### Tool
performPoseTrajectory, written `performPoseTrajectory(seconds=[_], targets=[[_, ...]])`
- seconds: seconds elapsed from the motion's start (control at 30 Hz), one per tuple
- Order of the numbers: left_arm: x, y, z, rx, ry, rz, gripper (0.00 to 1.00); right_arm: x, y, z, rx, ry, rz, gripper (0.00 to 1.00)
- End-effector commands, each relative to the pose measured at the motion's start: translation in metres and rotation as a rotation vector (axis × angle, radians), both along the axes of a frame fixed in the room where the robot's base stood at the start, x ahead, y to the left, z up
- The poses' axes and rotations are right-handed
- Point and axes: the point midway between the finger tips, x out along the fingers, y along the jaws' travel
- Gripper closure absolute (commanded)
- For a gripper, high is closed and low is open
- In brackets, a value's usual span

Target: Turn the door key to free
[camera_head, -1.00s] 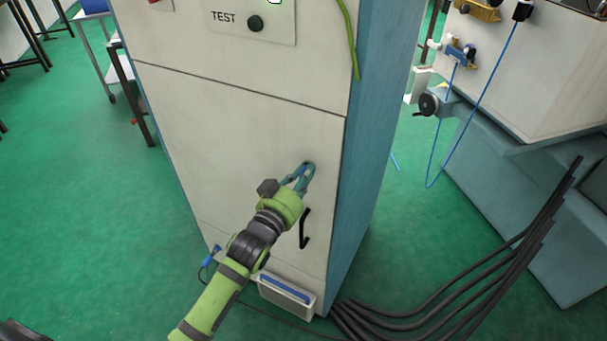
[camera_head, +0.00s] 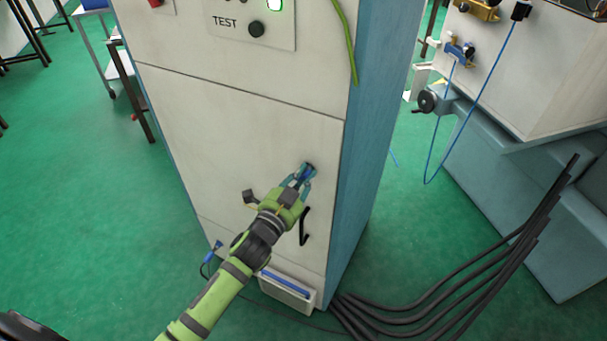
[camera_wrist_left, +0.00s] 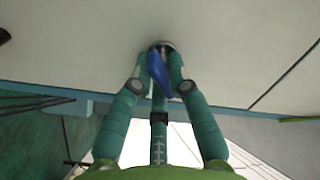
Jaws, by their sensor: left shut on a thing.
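The door key (camera_head: 303,174) is blue and sits at a dark lock on the cream cabinet door (camera_head: 235,135), near the door's right edge. My left gripper (camera_head: 307,173) reaches up to the lock, with its teal fingers shut on the key. In the left wrist view the blue key (camera_wrist_left: 162,77) shows between the two fingertips (camera_wrist_left: 161,82), tilted, with its far end against a round lock. The fingers hide part of the key and lock, so I cannot read the lock's exact position. My right gripper is out of view.
A black door handle (camera_head: 304,227) hangs just below my left gripper. A tray (camera_head: 287,290) is fixed low on the cabinet. Thick black cables (camera_head: 430,318) run across the floor at right, near a machine (camera_head: 540,70). Green floor lies open at left.

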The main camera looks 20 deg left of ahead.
Motion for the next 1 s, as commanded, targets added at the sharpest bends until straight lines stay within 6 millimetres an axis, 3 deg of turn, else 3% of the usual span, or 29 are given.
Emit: performPoseTrajectory(seconds=[0.5,1.0], targets=[[-0.0002,0.0009,-0.0032,0.454,-0.084,-0.001,1.0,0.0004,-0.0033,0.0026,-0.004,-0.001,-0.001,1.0],[0.0,0.002,-0.004,0.663,-0.124,0.0,1.0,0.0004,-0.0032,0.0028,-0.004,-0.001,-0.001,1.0]])
